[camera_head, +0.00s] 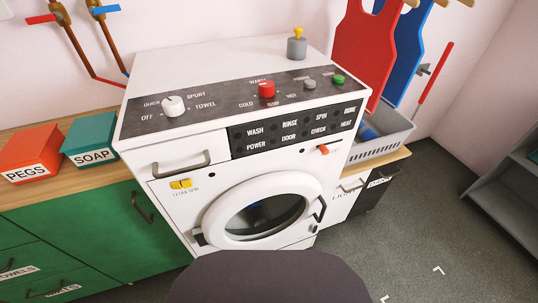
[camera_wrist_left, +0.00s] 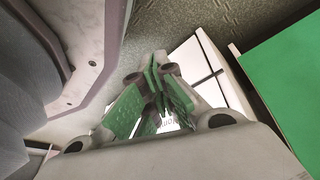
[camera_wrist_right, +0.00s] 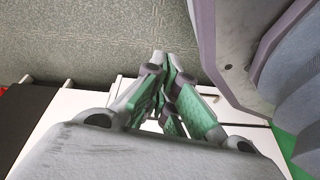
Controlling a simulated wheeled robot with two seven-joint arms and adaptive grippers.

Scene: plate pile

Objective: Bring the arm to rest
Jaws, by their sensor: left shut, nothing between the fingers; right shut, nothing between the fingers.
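My left gripper (camera_wrist_left: 166,85) shows in the left wrist view with its green-padded fingers together and nothing between them. It hangs low over the floor, with a green cabinet to the right. My right gripper (camera_wrist_right: 168,85) shows in the right wrist view, also shut and empty, above the grey floor and in front of white surfaces. Neither gripper nor arm shows in the head view. The dark rounded shape at the bottom of the head view is part of my own body.
A white washing machine (camera_head: 165,215) with its round door (camera_head: 300,183) shut stands ahead. An orange PEGS box (camera_head: 30,147) and a teal SOAP box (camera_head: 90,135) sit on the left counter. A grey basket (camera_head: 395,135) stands on the right.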

